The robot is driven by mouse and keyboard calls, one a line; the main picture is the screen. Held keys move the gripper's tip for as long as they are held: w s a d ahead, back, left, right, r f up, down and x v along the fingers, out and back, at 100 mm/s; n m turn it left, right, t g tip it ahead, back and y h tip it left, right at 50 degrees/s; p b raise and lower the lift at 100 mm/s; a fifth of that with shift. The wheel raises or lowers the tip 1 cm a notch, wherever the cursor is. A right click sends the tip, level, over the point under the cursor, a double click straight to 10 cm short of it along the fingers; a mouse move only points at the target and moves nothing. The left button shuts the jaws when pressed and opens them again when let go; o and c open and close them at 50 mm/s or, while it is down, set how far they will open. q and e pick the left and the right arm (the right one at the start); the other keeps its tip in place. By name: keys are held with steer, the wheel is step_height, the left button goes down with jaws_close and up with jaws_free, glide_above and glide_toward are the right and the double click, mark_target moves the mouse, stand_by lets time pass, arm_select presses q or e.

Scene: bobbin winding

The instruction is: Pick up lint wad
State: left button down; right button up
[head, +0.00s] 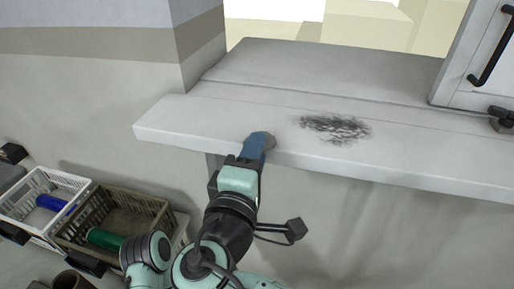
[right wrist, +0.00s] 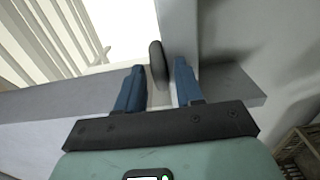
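In the head view a bit of grey (head: 271,143) shows beside the blue fingertips at the sill's front edge. My right gripper (head: 262,140) reaches over that edge. In the right wrist view its two blue fingers (right wrist: 158,85) stand apart, one on each side of the lump, with small gaps showing. The gripper looks open. My left gripper is not in view.
A pale window sill (head: 220,118) runs across, with a dark scribbly patch (head: 335,128) on it. A white frame with a black handle (head: 495,50) stands at right. Below left are a white crate (head: 30,190) with a blue spool and a brown crate (head: 150,205) with a green one.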

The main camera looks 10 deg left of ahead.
jaws_close()
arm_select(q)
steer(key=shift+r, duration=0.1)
